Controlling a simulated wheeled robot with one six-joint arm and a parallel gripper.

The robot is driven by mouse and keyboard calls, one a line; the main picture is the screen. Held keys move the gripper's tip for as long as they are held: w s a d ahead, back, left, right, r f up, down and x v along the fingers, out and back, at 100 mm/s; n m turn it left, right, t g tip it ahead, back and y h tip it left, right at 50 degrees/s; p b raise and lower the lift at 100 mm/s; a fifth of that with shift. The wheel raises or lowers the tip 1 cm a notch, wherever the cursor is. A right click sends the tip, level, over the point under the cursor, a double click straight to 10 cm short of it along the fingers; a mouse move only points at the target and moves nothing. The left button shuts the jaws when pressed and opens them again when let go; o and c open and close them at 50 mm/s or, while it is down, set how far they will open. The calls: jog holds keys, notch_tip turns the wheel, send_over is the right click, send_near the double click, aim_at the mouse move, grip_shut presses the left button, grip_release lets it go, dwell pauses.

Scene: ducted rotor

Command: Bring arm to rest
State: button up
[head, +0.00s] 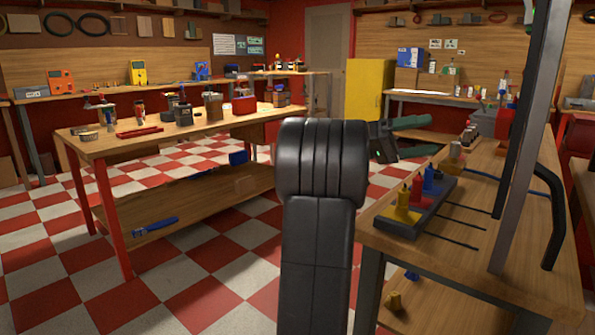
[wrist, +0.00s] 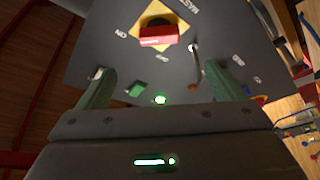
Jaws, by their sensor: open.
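My gripper (head: 428,137) is at the end of my black arm, over the left edge of the right-hand workbench. Its two green fingers are apart, with nothing between them. In the wrist view the open gripper (wrist: 160,72) faces a dark grey panel (wrist: 110,45). The panel carries a red switch handle (wrist: 158,35) on a yellow diamond, with the letters "MAST" and "ON" beside it. A green lamp (wrist: 160,100) is lit on it, near a small green rocker (wrist: 136,89) and a metal toggle lever (wrist: 194,62). I cannot tell whether the fingers touch the panel.
The right workbench (head: 470,258) holds a dark tray with yellow, red and blue pieces (head: 418,205) and a grey and red box (head: 492,122). Dark upright posts (head: 520,150) rise at its front. A wooden bench (head: 150,142) with jars and tools stands left. Checkered floor lies between.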

jog(key=s+d+r+n+t+y+p, duration=0.3)
jog(key=d+n+p, duration=0.8)
jog(key=p, duration=1.4)
notch_tip(320, 180, up, 2)
jog(key=s+n+y, duration=0.1)
jog(key=s+n, duration=0.1)
jog(key=n, duration=0.1)
jog(key=shift+s+d+n+p, duration=0.2)
jog(key=shift+d+n+p, duration=0.1)
jog(key=p, duration=0.2)
jog(key=shift+n+y+p, duration=0.3)
jog(key=shift+n+y, duration=0.1)
jog(key=shift+n+p, duration=0.4)
jog(key=shift+p, duration=0.85)
jog(key=shift+y+p, duration=0.3)
jog(key=shift+p, duration=0.3)
jog(key=shift+f+n+p, duration=0.2)
jog(key=shift+n+p, duration=0.1)
jog(key=shift+n, duration=0.1)
